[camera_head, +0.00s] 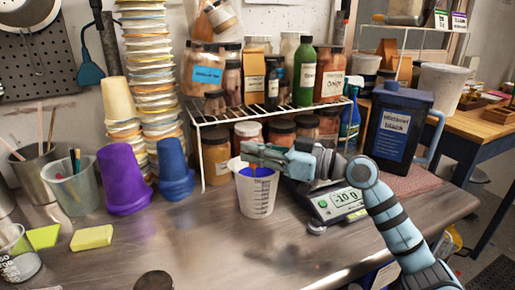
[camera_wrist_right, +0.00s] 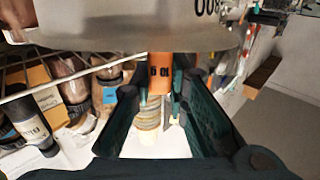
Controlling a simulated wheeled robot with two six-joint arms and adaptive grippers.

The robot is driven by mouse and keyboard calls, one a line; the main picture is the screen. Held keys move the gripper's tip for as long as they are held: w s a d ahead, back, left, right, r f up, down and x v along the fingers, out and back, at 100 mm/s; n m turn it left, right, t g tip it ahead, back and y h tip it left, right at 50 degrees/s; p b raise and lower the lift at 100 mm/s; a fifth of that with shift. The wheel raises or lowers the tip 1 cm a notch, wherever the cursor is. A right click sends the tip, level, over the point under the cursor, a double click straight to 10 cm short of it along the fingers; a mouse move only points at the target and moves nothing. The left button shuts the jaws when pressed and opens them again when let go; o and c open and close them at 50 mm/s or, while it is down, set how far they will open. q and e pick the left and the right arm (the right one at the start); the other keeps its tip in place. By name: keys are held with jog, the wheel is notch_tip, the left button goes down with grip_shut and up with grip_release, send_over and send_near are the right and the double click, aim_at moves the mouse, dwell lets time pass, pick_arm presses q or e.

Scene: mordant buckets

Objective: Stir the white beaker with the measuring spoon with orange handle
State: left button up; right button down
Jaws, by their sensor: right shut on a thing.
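The white beaker (camera_head: 257,203) stands upright on the metal bench, with graduation marks on its side and blue showing inside its mouth. My right gripper (camera_head: 254,153) is directly over the beaker's rim. In the right wrist view, its dark fingers (camera_wrist_right: 160,92) are shut on the orange handle of the measuring spoon (camera_wrist_right: 159,73). A small orange patch shows under the gripper at the beaker mouth in the head view. The spoon's bowl is hidden, so I cannot tell how deep it sits. My left gripper is not in view.
A digital scale (camera_head: 338,204) stands just right of the beaker. A wire rack (camera_head: 222,122) with jars is behind it. Blue cups (camera_head: 174,172) and purple cups (camera_head: 123,180) stand at left. A dark blue jug (camera_head: 397,124) is at right. The bench front is mostly clear.

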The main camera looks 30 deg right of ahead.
notch_tip(320, 180, up, 9)
jog(key=p, duration=0.7)
jog(key=shift+f+p, duration=0.1)
jog(key=shift+p, duration=0.2)
notch_tip(320, 180, up, 11)
jog(key=p, duration=0.9)
jog(key=shift+p, duration=0.35)
